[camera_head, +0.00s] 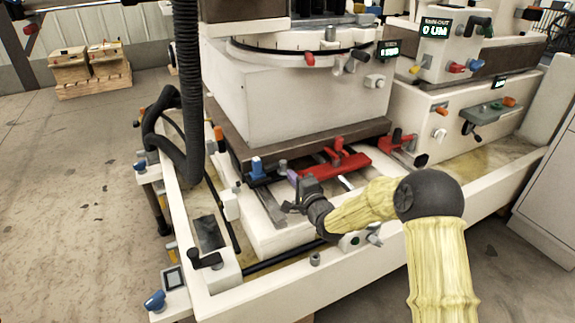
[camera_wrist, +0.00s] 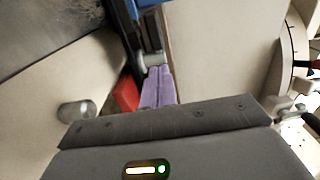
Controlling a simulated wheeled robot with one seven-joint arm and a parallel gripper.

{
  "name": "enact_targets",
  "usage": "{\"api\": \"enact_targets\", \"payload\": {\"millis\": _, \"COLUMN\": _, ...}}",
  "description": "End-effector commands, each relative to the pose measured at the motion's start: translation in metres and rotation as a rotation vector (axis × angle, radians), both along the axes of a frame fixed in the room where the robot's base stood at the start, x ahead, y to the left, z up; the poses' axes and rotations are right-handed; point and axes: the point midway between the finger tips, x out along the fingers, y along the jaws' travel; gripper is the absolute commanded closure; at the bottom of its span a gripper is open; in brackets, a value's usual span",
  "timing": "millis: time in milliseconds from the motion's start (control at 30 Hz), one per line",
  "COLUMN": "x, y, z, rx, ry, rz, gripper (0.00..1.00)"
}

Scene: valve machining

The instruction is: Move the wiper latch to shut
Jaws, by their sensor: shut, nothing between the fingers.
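I cannot tell for certain which part is the wiper latch. A small blue-topped fitting (camera_head: 257,167) stands at the left end of a dark bar under the machine's raised block. A red bar with a red handle (camera_head: 345,167) lies to its right. My gripper (camera_head: 291,177) is by the bar, between these two, with its purple fingers shut and empty. In the wrist view, the purple fingers (camera_wrist: 157,87) point at a grey and dark fitting (camera_wrist: 150,55) with a blue part (camera_wrist: 146,4) beyond it. I cannot tell whether they touch it.
In the wrist view, a red part (camera_wrist: 125,95) is close left of the fingers, and a silver cylinder (camera_wrist: 76,110) stands farther left. A black hose (camera_head: 188,90) hangs at the left of the machine. The cream tray wall (camera_head: 262,302) runs along the front.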

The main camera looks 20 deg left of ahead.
Motion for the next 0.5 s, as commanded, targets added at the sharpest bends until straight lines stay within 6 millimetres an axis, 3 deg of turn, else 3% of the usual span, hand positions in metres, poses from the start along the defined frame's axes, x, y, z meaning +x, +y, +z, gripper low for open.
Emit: {"api": "enact_targets", "payload": {"millis": 500, "x": -0.02, "y": -0.023, "z": 0.001, "rx": 0.002, "ry": -0.001, "rz": 0.001, "gripper": 1.0}}
